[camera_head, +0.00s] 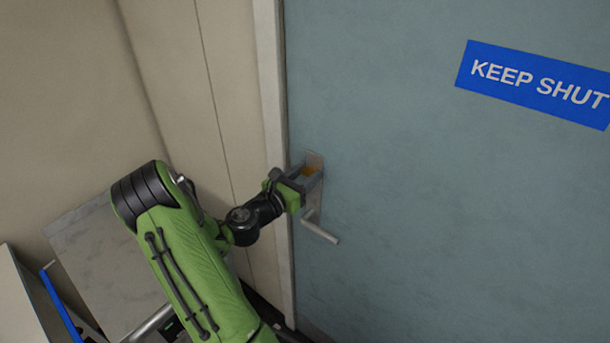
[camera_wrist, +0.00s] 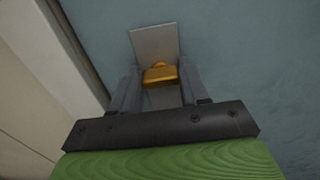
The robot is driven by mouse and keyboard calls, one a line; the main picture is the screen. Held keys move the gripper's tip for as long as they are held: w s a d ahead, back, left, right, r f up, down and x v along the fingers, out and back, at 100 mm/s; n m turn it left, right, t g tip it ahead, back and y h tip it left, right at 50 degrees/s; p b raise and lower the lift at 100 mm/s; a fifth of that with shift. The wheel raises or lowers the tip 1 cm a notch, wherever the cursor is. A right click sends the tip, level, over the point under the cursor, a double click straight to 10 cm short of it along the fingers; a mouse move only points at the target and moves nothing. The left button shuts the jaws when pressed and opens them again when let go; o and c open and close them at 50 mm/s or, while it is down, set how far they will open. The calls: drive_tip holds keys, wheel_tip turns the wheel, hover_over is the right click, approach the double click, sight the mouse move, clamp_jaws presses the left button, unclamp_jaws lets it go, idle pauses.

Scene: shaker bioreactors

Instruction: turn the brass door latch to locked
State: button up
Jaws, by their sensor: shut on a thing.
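The brass latch (camera_wrist: 160,75) sits on a pale metal plate (camera_wrist: 155,42) on the blue-grey door (camera_head: 430,200). My gripper (camera_wrist: 160,85) is shut on the latch, with one grey finger on each side of it in the wrist view. In the head view my gripper (camera_head: 306,172) reaches the plate from the left, and only a small patch of the brass latch (camera_head: 311,170) shows past the fingers. The exact angle of the latch is hard to tell.
A metal lever handle (camera_head: 322,232) sticks out just below my gripper. The door frame (camera_head: 272,130) and beige wall (camera_head: 210,80) lie close on the left. A blue "KEEP SHUT" sign (camera_head: 535,84) is at upper right. A grey surface (camera_head: 100,255) stands at lower left.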

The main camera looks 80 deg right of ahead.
drive_tip(key=shift+m, duration=0.4)
drive_tip(key=m+b, duration=0.2)
drive_tip(key=m, duration=0.1)
drive_tip(key=shift+s+f+m, duration=0.1)
drive_tip(key=shift+f+m, duration=0.05)
drive_tip(key=shift+m, duration=0.25)
drive_tip(key=m+b, duration=0.3)
drive_tip(key=m, duration=0.1)
drive_tip(key=shift+m, duration=0.3)
drive_tip(key=m+b, duration=0.3)
drive_tip(key=m, duration=0.1)
drive_tip(key=m+b, duration=0.4)
drive_tip(key=shift+s+a+f+m, duration=0.1)
drive_tip(key=shift+s+f+m, duration=0.1)
drive_tip(key=shift+m, duration=0.1)
drive_tip(key=o, duration=1.1)
drive_tip(key=shift+c, duration=0.2)
drive_tip(key=shift+w, duration=0.1)
